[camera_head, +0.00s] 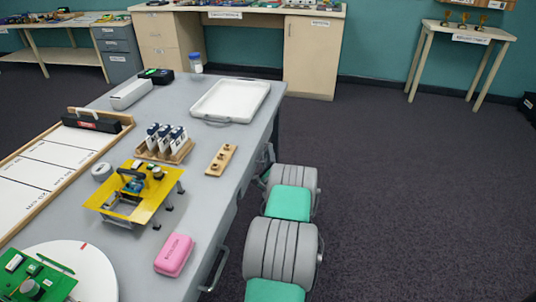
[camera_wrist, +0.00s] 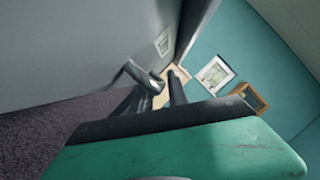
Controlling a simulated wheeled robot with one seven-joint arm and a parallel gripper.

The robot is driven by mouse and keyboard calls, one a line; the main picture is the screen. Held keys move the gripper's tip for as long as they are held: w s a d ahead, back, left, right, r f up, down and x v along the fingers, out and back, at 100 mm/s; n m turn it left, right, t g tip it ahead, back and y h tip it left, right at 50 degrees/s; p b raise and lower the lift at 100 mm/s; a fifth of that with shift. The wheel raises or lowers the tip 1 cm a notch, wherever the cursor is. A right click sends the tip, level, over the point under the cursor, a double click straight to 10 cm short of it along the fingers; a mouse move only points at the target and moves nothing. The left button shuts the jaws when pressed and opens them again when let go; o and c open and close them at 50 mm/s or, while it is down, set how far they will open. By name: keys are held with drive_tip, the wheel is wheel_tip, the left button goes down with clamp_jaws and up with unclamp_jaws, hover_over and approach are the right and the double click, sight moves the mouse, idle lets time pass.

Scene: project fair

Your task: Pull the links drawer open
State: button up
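The grey worktable (camera_head: 225,160) has drawer fronts along its right side in the head view. A metal drawer handle (camera_head: 214,271) sticks out near the bottom. In the wrist view, a grey drawer front (camera_wrist: 75,50) fills the upper left and carries a small white label (camera_wrist: 163,42), too small to read. A grey handle (camera_wrist: 140,76) stands out from this front. My gripper (camera_wrist: 160,80) is open, its two dark fingers apart, with the handle's end close to the gap between them. I cannot tell whether they touch it. My gripper is mostly hidden in the head view.
On the tabletop are a white tray (camera_head: 229,99), a yellow stand (camera_head: 134,193) and a pink case (camera_head: 174,254). My grey and teal arm runs along the table's right side. The dark carpet (camera_head: 410,200) to the right is clear.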

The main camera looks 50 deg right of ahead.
drive_tip(key=shift+c, duration=0.3)
clamp_jaws()
idle(1.0)
